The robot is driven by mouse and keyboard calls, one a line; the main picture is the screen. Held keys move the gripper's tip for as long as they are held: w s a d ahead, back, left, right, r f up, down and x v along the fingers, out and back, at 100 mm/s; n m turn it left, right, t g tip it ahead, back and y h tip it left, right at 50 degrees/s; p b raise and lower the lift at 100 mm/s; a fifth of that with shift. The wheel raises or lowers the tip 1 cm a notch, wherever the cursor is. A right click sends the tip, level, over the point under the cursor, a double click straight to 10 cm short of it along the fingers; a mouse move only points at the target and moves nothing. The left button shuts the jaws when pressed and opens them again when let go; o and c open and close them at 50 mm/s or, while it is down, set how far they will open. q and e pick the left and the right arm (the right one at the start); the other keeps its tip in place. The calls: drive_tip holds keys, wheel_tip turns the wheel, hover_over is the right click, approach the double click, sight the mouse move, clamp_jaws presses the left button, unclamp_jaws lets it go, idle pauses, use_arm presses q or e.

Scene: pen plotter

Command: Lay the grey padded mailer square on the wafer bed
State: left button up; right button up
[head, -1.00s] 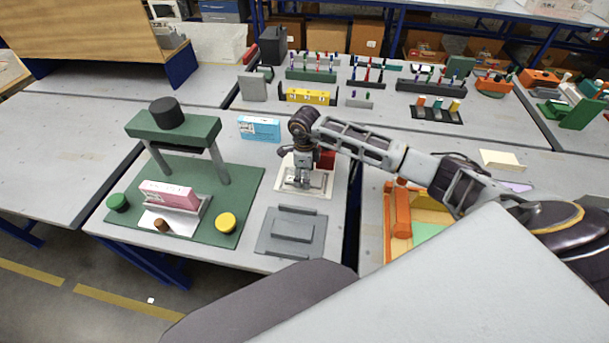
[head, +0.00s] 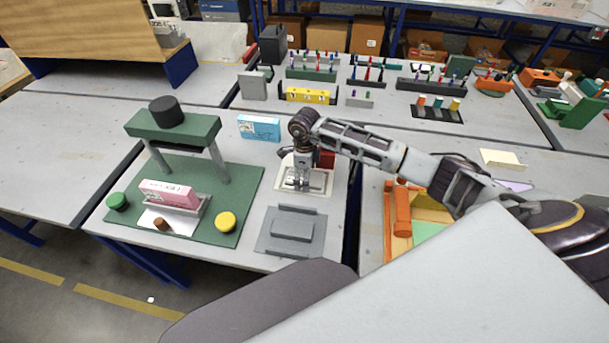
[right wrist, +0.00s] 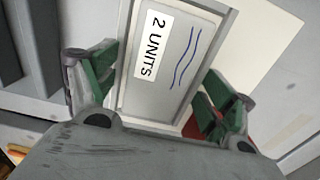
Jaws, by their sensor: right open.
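The grey padded mailer (right wrist: 184,78), with a "2 UNITS" label and blue wavy lines, lies flat in the right wrist view. It lies inside a pale border on the cream wafer bed (right wrist: 262,48), its long sides looking roughly parallel to that border. The bed also shows in the head view (head: 322,190), partly hidden by my right arm. My right gripper (right wrist: 160,82) is open, its green-padded fingers apart on either side of the mailer. In the head view the gripper (head: 299,184) is right above the bed. My left gripper is out of view.
A red block (head: 325,159) stands at the bed's back right. A grey stepped block (head: 292,230) is in front of it. A green press stand (head: 190,190) with a pink box (head: 169,194) is left. A blue box (head: 259,128) stands behind. An orange-edged tray (head: 402,215) is right.

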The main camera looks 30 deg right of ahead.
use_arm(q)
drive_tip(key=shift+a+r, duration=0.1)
use_arm(e)
drive_tip(key=shift+r, duration=0.1)
drive_tip(key=shift+r, duration=0.2)
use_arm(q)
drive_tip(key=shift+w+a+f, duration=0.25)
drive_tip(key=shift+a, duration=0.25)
use_arm(e)
wheel_tip(320, 180, up, 12)
drive_tip(key=shift+f, duration=0.15)
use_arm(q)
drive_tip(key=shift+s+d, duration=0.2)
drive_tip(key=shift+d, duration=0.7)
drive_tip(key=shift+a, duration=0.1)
